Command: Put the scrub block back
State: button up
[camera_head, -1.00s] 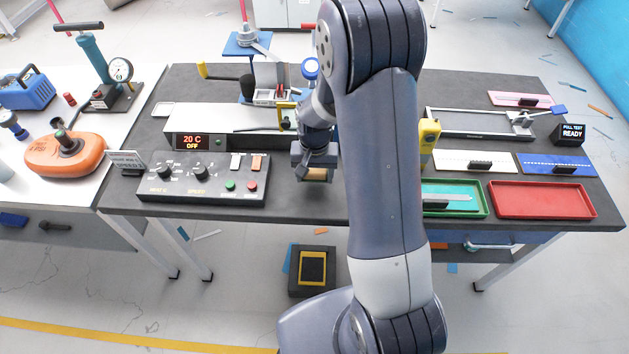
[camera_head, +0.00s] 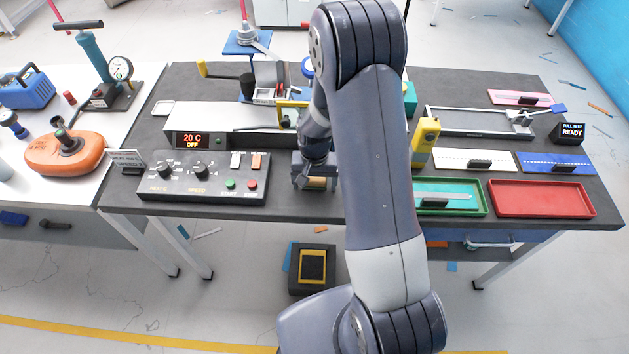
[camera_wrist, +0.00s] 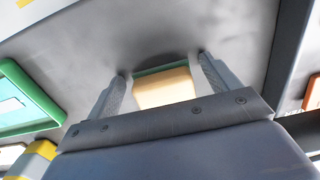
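My gripper (camera_head: 315,182) is low over the front part of the dark table (camera_head: 240,212), right of the control panel. It is shut on the scrub block (camera_head: 319,184), a small tan block with a green layer. In the wrist view the block (camera_wrist: 165,88) sits between the two fingers (camera_wrist: 163,86), its green edge on the far side. I cannot tell whether the block touches the table. My arm hides part of the table behind it.
The control panel (camera_head: 207,188) with knobs and buttons is close left. Right of my arm are a yellow device (camera_head: 424,143), a green tray (camera_head: 480,208) and a red tray (camera_head: 540,199). A white machine (camera_head: 225,118) stands behind. The table's front edge is close.

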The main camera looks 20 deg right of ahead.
aim_at(314, 181)
notch_tip(314, 181, up, 12)
jog(key=b, duration=0.1)
jog(key=shift+r+b, duration=0.15)
jog(key=shift+b, duration=0.15)
dwell(0.5)
dwell(0.3)
notch_tip(314, 181, down, 12)
jog(key=shift+f+p, duration=0.25)
jog(key=shift+p, duration=0.55)
jog(key=shift+r, duration=0.25)
